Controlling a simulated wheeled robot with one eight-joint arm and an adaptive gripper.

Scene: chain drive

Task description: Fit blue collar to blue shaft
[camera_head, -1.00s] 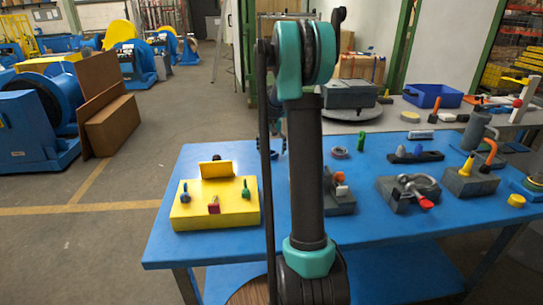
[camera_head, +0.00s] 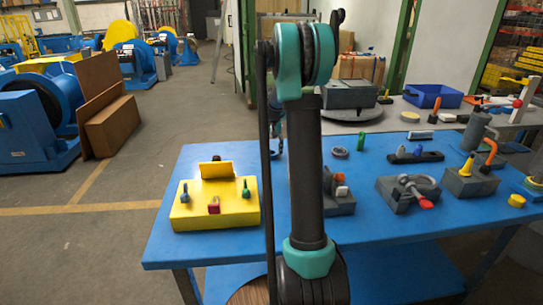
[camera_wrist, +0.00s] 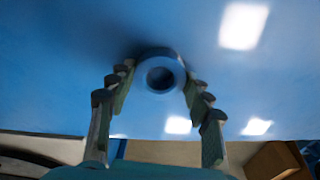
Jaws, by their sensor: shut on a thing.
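My gripper (camera_wrist: 160,88) is shut on a blue collar (camera_wrist: 178,66) in the wrist view. The collar is a short ring with a dark round bore facing the camera, held between the fingertips over the blue table. In the head view, my own arm hides most of the gripper and the collar. A yellow block (camera_head: 190,217) on the left of the table bears a blue upright piece (camera_head: 184,192), a red one and a green one. A small blue piece (camera_head: 418,151) also stands on a black holder at the right. I cannot tell which piece is the blue shaft.
The blue table (camera_head: 225,250) bears a grey ring (camera_head: 340,152), a green piece (camera_head: 361,142), a grey block with a red-handled clamp (camera_head: 410,192) and a block with a yellow piece (camera_head: 470,183). Bare table lies around the yellow block.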

